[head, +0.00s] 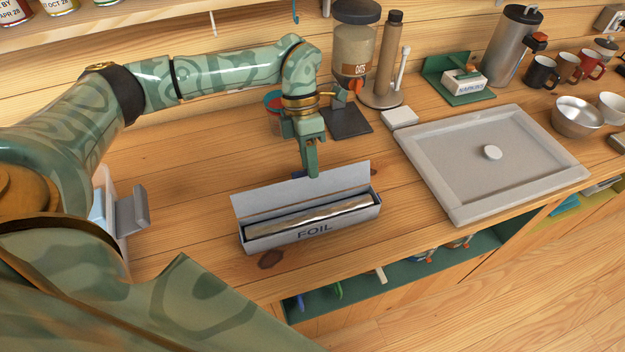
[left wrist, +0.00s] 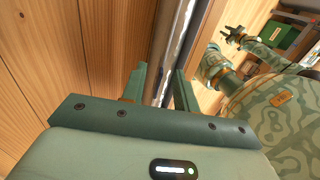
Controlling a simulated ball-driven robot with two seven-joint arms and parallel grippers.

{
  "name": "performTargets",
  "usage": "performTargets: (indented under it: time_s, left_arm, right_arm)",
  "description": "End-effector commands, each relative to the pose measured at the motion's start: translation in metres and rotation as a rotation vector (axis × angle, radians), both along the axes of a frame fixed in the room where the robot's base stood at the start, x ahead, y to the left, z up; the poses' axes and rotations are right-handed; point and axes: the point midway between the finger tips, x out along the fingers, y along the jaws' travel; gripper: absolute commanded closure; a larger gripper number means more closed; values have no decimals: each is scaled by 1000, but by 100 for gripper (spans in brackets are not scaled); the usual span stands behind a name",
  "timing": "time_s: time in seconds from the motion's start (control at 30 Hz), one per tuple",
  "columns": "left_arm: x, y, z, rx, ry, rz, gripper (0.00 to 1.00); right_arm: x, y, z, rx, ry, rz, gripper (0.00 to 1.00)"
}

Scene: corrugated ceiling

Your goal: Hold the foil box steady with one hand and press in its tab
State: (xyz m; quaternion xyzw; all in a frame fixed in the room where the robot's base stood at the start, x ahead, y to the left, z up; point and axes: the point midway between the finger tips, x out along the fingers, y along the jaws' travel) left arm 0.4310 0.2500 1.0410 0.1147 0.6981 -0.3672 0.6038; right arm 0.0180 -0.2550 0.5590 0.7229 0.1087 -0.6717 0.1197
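The foil box (head: 345,228) lies on the wooden counter with its long front, marked FOIL, toward me. Its lid (head: 262,204) stands open at the back, and a silvery foil roll (head: 312,216) lies inside. I cannot make out the end tab. My left gripper (head: 312,172) points down at the middle of the lid's top edge. In the left wrist view its two fingers (left wrist: 160,76) are apart, with the box's long edge (left wrist: 177,45) running between and beyond them; contact is unclear. My right gripper (left wrist: 226,35) shows small there, away from the box, its fingers apart.
A grey tray (head: 440,188) with a round white piece (head: 492,152) lies right of the box. A dark scale-like plate (head: 344,122) and a white block (head: 400,118) sit behind. A grey-white holder (head: 128,212) stands at left. The counter's front edge is close before the box.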

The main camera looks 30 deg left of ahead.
Motion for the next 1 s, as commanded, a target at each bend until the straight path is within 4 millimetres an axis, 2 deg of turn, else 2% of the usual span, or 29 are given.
performTargets:
  time_s: [0.1, 0.3, 0.67, 0.8, 1.0]
  left_arm:
    - [-7, -8, -24, -2, 4, -2, 70]
    - [-12, -15, -46, -1, 2, 0, 70]
    - [-14, -17, -52, -1, 0, 0, 70]
    - [-14, -17, -52, -1, 0, 0, 100]
    - [-14, -16, -52, -1, 0, 0, 100]
  right_arm:
    - [0, 0, -2, 0, 1, 0, 72]
    - [-1, 1, -3, 1, 1, 0, 72]
    - [0, 4, -3, 5, 1, -2, 72]
    - [0, 4, -3, 6, 0, -2, 72]
    - [0, 4, -3, 5, 0, -1, 72]
